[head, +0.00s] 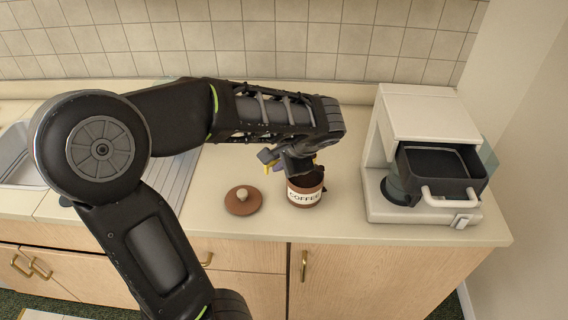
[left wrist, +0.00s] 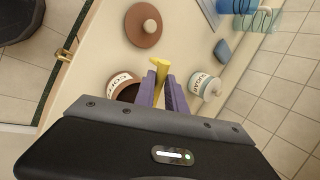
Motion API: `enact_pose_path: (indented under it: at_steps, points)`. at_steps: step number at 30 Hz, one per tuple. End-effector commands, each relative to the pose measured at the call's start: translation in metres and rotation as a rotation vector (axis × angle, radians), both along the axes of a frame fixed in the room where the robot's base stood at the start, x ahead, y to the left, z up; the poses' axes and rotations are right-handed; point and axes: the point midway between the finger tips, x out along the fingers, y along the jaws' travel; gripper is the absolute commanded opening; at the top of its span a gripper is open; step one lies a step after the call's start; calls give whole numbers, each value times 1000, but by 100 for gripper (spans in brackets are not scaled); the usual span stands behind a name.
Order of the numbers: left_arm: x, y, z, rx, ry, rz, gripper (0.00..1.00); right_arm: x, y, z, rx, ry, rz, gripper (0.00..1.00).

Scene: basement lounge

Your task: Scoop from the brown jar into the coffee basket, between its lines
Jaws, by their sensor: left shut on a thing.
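The brown jar (head: 304,193), labelled COFFEE, stands open on the counter. It shows partly in the left wrist view (left wrist: 124,78), where my gripper covers part of it. My left gripper (left wrist: 163,80) is shut on a yellow scoop (left wrist: 160,63), right beside and above the jar's mouth. In the head view only bits of yellow (head: 267,168) show by the gripper; I cannot tell whether the scoop's bowl is inside the jar. The dark coffee basket (head: 431,187) with a white handle sits out at the front of the coffee maker (head: 425,110). I cannot make out its lines. My right gripper is not in view.
A brown lid (head: 242,201) with a pale knob lies left of the jar. A sugar jar (left wrist: 207,84) and blue-green cups (left wrist: 245,14) show in the left wrist view. A sink (head: 20,155) is far left. The counter between jar and coffee maker is clear.

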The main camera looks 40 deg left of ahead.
Motion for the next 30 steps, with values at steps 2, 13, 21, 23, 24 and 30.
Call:
enact_pose_path:
  at_steps: [2,13,21,23,24,30]
  points:
    - [-3,1,5,-11,-25,1,0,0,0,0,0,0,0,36]
    - [-7,3,13,-27,-65,0,0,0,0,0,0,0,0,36]
    - [-7,3,13,-26,-63,0,0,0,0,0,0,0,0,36]
    - [-7,3,13,-26,-63,0,0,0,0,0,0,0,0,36]
    - [-7,3,13,-26,-63,0,0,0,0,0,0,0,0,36]
    - [-6,3,13,-26,-63,0,0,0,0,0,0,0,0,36]
